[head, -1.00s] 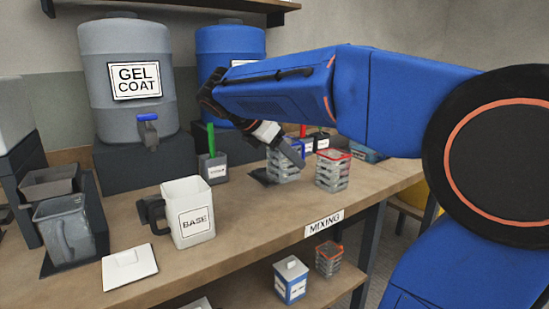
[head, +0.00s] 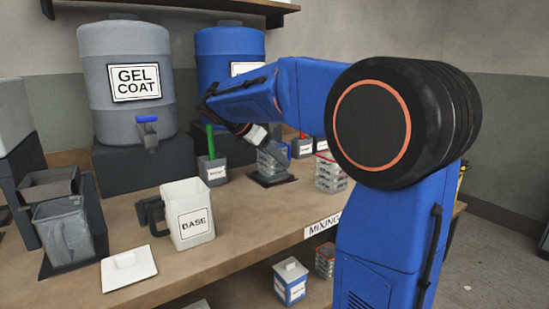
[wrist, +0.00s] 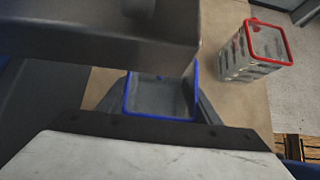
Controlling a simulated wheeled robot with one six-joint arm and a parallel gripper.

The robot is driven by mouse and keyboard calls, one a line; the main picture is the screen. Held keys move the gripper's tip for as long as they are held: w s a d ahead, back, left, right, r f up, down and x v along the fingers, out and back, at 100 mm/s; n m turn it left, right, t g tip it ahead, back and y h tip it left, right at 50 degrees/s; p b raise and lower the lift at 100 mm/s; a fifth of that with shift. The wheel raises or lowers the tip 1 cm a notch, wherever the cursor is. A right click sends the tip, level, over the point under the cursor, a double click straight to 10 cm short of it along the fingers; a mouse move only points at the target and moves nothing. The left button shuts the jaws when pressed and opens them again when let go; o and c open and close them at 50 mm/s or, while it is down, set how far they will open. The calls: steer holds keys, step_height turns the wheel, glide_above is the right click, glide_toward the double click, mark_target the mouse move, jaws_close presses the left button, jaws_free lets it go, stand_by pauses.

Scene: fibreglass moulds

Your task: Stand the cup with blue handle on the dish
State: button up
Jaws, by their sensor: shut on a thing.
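The cup with blue handle (head: 267,163) is a clear, banded cup with blue at its rim, seen over the dark dish (head: 257,180) in the head view. In the wrist view its blue-edged opening (wrist: 160,97) lies between my fingers. My gripper (head: 280,149) is shut on this cup from above and partly covers it. The cup looks upright. Its bottom appears at or just above the dish; I cannot tell whether they touch. The dish is a flat dark square on the bench, partly hidden by the cup.
A red-rimmed clear cup (head: 330,172) stands close right of the dish; it also shows in the wrist view (wrist: 254,52). A dark pot with a green stick (head: 212,168) is to the left. The BASE jug (head: 190,215) and a white lid (head: 129,268) stand nearer.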

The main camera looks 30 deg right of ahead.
steer(key=shift+f, duration=0.2)
steer(key=o, duration=1.1)
steer(key=shift+o, duration=0.2)
steer(key=shift+r, duration=0.1)
steer(key=v, duration=1.2)
